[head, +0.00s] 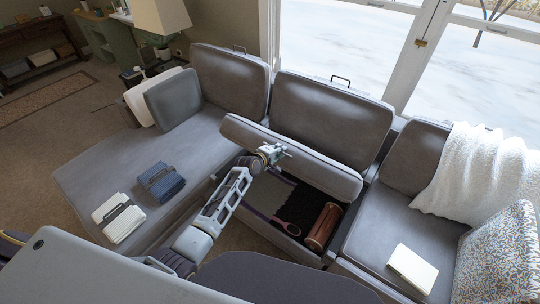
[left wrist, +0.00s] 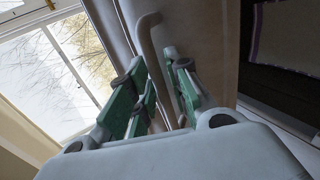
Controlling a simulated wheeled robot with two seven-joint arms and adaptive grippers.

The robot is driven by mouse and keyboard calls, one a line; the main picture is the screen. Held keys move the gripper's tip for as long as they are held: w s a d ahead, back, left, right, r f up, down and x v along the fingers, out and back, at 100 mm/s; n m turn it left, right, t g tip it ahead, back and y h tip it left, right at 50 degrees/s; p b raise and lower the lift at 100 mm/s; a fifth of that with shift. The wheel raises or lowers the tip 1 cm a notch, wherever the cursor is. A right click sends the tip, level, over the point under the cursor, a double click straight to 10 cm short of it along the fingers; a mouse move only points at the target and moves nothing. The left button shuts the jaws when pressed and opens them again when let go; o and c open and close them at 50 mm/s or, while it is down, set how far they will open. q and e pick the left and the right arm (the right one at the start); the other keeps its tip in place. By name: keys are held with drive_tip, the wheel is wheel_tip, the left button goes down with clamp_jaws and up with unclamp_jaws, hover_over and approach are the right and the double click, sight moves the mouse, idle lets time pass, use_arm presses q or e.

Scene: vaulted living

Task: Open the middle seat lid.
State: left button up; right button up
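The middle seat lid (head: 325,166) is a grey padded cushion in the head view, raised and tilted with its front edge up. An open storage box (head: 272,203) shows below it. My left gripper (head: 273,153) is at the left part of the lid's front. In the left wrist view, the green fingers of my left gripper (left wrist: 164,85) stand on both sides of the lid's bar handle (left wrist: 149,32) and look closed around it. The lid (left wrist: 205,35) fills the middle of that view. My right gripper is not in view.
The box holds a brown cylinder (head: 323,226) and a reddish looped item (head: 287,227). Blue folded cloth (head: 162,182) and a white bundle (head: 118,217) lie on the left seat. A book (head: 412,268) lies on the right seat near a white throw (head: 478,172).

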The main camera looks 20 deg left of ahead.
use_arm(q)
drive_tip(key=v, duration=1.2)
idle(0.5)
drive_tip(key=shift+w+m, duration=0.1)
drive_tip(key=shift+m, duration=0.2)
idle(0.4)
